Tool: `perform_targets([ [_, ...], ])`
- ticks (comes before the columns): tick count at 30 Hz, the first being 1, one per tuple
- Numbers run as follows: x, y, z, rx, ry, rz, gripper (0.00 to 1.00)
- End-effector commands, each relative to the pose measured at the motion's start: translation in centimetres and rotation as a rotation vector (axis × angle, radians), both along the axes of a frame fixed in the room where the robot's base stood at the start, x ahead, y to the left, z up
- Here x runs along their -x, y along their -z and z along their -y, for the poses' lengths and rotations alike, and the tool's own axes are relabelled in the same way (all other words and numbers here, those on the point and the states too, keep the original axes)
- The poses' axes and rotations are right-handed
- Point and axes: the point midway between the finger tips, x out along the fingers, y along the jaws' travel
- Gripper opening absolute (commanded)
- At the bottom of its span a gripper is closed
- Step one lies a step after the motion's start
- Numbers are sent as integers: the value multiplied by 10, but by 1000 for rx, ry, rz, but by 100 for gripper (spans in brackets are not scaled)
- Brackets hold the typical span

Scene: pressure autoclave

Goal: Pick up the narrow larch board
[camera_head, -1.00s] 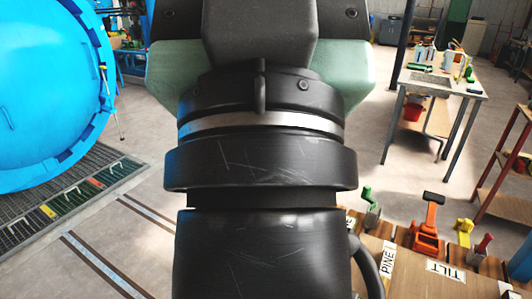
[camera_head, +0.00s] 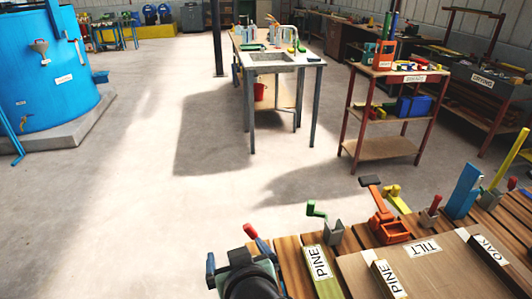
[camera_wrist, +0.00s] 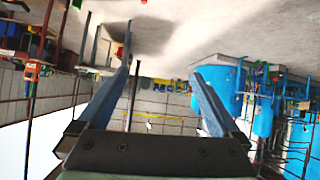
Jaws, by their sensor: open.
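My gripper (camera_head: 238,254) is at the bottom of the head view, beside the left end of the slatted workbench (camera_head: 290,268). In the wrist view its two blue fingers (camera_wrist: 162,66) are spread wide with nothing between them. No board marked larch can be read in either view. Blocks or boards labelled PINE (camera_head: 320,264), a second PINE (camera_head: 387,280) and OAK (camera_head: 490,250) lie on the bench at the lower right. A flat tan panel labelled TILT (camera_head: 424,247) is between them. The bottom edge of the picture cuts off part of the bench.
An orange clamp (camera_head: 390,228), a green-handled clamp (camera_head: 332,232) and other upright fixtures line the bench's far edge. A sink table (camera_head: 310,62) and red-framed shelf (camera_head: 385,148) stand beyond. A large blue tank (camera_head: 50,65) is at left. Open floor lies between.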

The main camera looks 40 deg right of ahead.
Motion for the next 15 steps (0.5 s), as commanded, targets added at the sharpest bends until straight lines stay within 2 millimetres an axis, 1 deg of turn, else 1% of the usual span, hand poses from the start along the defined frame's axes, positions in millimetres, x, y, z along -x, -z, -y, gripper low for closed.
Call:
perform_targets([
  [1, 27, 50, 10, -61, 43, -111, 100],
  [2, 41, 73, 11, -94, 62, -168, 100],
  [3, 59, 99, 12, -138, 83, -236, 100],
  [6, 97, 149, 8, -234, 124, -369, 100],
  [9, 123, 177, 0, -299, 145, -452, 100],
  [10, 127, 183, -1, -312, 149, -467, 100],
  [12, 134, 193, -3, -332, 154, -491, 100],
  [15, 132, 208, -1, -340, 156, -500, 100],
])
